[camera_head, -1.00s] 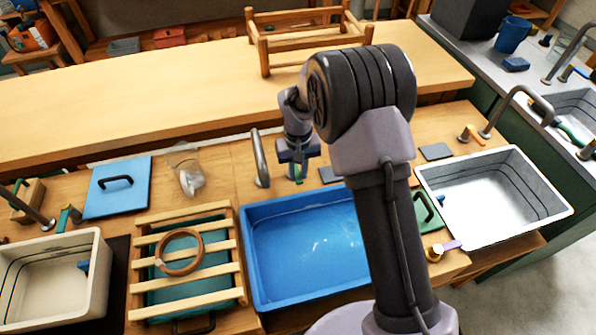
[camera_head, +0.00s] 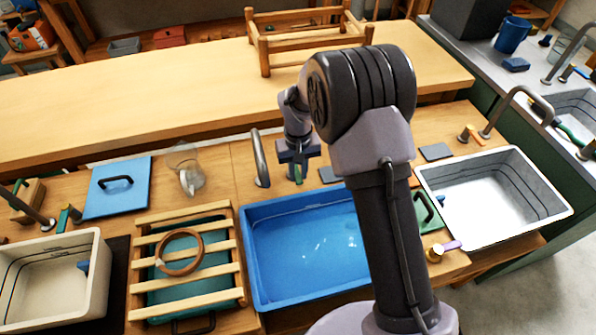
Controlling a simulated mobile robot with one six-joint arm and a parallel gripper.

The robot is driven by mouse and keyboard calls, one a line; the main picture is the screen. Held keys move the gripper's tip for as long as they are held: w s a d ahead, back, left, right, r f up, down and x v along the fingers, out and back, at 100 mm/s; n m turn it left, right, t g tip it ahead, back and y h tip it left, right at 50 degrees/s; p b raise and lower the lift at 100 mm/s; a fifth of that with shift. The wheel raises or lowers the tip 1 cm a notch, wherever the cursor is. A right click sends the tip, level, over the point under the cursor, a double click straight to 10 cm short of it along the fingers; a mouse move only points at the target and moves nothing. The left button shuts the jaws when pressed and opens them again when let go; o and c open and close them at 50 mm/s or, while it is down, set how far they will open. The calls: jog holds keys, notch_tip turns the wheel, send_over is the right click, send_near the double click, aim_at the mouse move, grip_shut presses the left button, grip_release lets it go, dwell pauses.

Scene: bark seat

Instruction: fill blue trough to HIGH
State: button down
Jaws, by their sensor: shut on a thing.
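The blue trough (camera_head: 256,268) stands in the middle of the bench, partly hidden by my arm. Bright glints show inside it, and I cannot read the water level or any HIGH mark. A grey curved spout (camera_head: 261,160) rises behind its back edge. My gripper (camera_head: 298,168) is behind the trough, right of the spout, pointing down. It is shut on a small green tap lever (camera_head: 298,175), mostly hidden by the jaws.
A white trough (camera_head: 560,208) is at right and a cream trough (camera_head: 98,270) at left. A slatted rack with a ring (camera_head: 179,252), a blue lid (camera_head: 118,188) and a clear jug (camera_head: 188,172) are to the left. A long wooden counter (camera_head: 130,105) lies behind.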

dwell(0.3)
jog(key=n+p, duration=0.1)
jog(key=d+n+p, duration=0.1)
jog(key=n+p, duration=0.1)
jog(key=shift+w+d+r, duration=0.3)
jog(key=shift+d, duration=0.05)
jog(key=shift+w+d+f+n+p, duration=0.15)
jog(key=shift+w+d+n+p, duration=0.1)
jog(key=shift+n, duration=0.3)
jog(key=shift+w+d+f+n+p, duration=0.15)
jog(key=shift+n+p, duration=0.1)
jog(key=shift+n, duration=0.3)
jog(key=c, duration=1.3)
grip_release()
jog(key=shift+s, duration=0.1)
notch_tip(320, 180, up, 17)
jog(key=p, duration=0.5)
jog(key=shift+r, duration=0.2)
